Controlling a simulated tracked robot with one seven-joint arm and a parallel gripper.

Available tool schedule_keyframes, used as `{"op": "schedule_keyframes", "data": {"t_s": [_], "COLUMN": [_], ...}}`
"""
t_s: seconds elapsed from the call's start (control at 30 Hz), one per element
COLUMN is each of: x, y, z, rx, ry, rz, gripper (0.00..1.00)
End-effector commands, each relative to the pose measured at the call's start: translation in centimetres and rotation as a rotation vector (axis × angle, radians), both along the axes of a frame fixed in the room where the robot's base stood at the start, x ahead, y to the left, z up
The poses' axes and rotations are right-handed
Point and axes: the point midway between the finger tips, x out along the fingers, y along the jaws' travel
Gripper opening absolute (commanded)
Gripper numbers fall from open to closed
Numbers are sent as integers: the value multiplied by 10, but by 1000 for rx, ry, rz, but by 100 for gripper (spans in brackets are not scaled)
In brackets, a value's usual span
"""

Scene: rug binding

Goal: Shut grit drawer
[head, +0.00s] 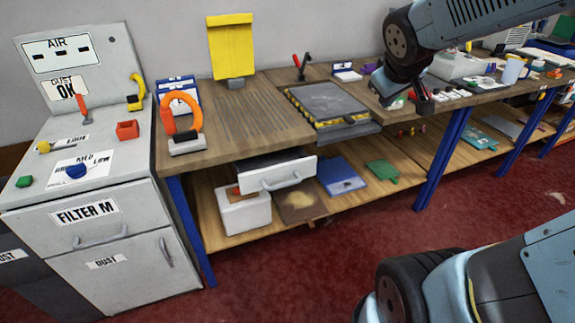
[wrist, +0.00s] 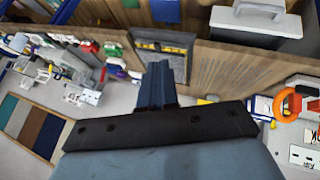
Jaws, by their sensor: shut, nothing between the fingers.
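A white-fronted drawer (head: 277,172) with a bar handle stands pulled out from under the workbench's front edge, in the left half of the head view. Its label is not readable, so I take it for the grit drawer. It appears to be the pale box with a handle at the upper right of the wrist view (wrist: 255,22). My gripper (head: 422,103) is shut and empty. It is above the bench, right of the drawer and well apart from it. In the wrist view its fingers (wrist: 160,84) lie together, pointing toward the bench.
A white box (head: 243,212), a brown tray (head: 297,207) and a blue folder (head: 341,178) lie on the lower shelf (head: 320,215). A grey filter cabinet (head: 95,230) stands left. Blue bench legs (head: 442,160) bound the shelf. Red floor in front is clear.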

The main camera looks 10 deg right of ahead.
Motion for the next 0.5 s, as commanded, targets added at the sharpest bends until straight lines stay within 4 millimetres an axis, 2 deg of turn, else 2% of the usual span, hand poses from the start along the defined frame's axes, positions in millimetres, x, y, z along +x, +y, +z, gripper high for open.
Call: {"op": "schedule_keyframes", "data": {"t_s": [0.03,0.2,0.37,0.5], "x": [16,63,100,124], "y": [0,7,23,43], "z": [-9,-37,-71,-107], "rx": [-35,-141,-209,-243], "ry": [2,-16,-24,-25], "rz": [45,227,424,608], "gripper": [0,0,0,0]}}
